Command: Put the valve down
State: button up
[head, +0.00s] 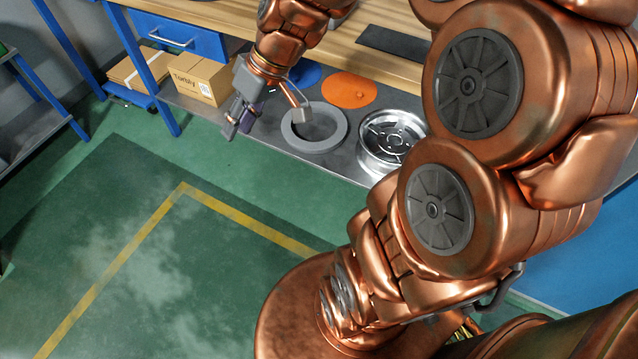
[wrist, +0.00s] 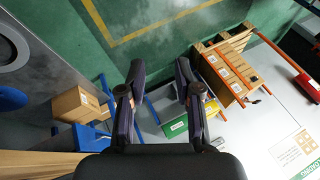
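My gripper (head: 265,122) hangs in front of the workbench, left of the grey ring on the lower shelf. Its two fingers are spread apart. In the wrist view my gripper (wrist: 159,80) also shows its dark fingers wide apart, with no object held between them; only the floor and distant items show through the gap. I cannot pick out a valve in either view.
A grey ring (head: 342,128), an orange disc (head: 349,90) and a silver wheel rim (head: 370,156) lie on the lower metal shelf. A cardboard box (head: 197,78) stands left. The wooden benchtop (head: 395,67) is above. Green floor (head: 110,225) is clear.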

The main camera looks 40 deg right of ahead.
jog(key=s+f+m+g+h, duration=0.1)
jog(key=s+f+g+h, duration=0.1)
jog(key=s, duration=0.8)
jog(key=s+d+f+m+g+h, duration=0.1)
jog(key=s+f+g+h, duration=0.2)
jog(key=s, duration=0.8)
jog(key=shift+d+m+h, duration=0.15)
jog(key=shift+m+h, duration=0.25)
jog(key=shift+s+f, duration=0.1)
jog(key=s+p+v, duration=0.2)
jog(key=p+v, duration=0.6)
jog(key=v, duration=0.1)
jog(key=s+r+p+v, duration=0.1)
jog(key=s+p+v, duration=0.1)
jog(key=p+v, duration=0.7)
jog(key=shift+w+t, duration=0.25)
jog(key=shift+t, duration=0.15)
jog(key=shift+r, duration=0.1)
